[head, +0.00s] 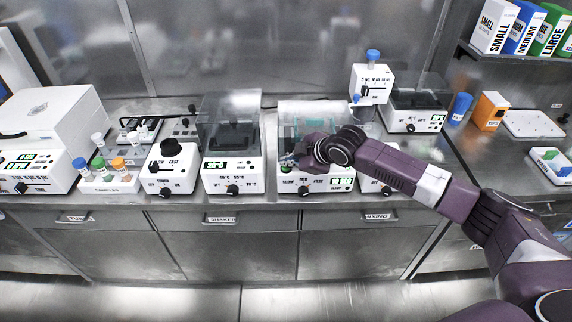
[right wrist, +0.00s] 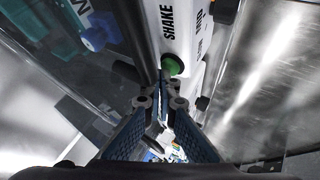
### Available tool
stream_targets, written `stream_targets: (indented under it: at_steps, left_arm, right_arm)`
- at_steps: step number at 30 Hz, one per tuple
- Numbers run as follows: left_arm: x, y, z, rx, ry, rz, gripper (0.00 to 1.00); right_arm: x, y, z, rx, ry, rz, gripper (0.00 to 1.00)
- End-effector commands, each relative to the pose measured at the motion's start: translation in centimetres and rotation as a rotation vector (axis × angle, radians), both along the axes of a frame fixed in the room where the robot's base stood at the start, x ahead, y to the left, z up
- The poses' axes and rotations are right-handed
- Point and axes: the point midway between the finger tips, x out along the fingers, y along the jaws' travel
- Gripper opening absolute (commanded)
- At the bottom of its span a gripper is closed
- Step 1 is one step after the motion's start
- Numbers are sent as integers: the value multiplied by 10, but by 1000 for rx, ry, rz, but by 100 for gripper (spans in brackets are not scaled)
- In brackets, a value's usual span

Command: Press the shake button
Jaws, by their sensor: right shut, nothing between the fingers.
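The shaker (head: 341,184) is a white machine with a clear cover, "SLOW", "MED" and "FAST" marks, a black knob and a green display. In the right wrist view, its round green button (right wrist: 173,64) sits on the white panel beside the word "SHAKE". My right gripper (head: 291,160) is at the left part of the shaker's front and hides some of it. In the right wrist view its fingertips (right wrist: 161,97) are together, empty, just below the button in the picture. I cannot tell whether they touch it. My left gripper is not in view.
A heater-like machine with a clear lid (head: 231,178) stands close on the left. A smaller white device (head: 374,181) stands right of the shaker, partly behind my right arm. A sample rack (head: 108,182) holds several coloured-cap tubes. An orange box (head: 487,111) stands at right.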

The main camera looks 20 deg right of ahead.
Motion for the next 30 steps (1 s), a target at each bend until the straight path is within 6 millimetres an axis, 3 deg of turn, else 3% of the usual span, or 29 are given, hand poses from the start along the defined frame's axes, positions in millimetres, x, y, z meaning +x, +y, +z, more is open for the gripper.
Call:
stream_targets:
  at_steps: [4,17,30]
  left_arm:
    - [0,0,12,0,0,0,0]
    - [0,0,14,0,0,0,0]
    - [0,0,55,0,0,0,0]
  right_arm:
    - [0,0,11,0,1,1,0]
    - [0,0,14,1,-1,0,0]
    - [0,0,56,1,-1,0,0]
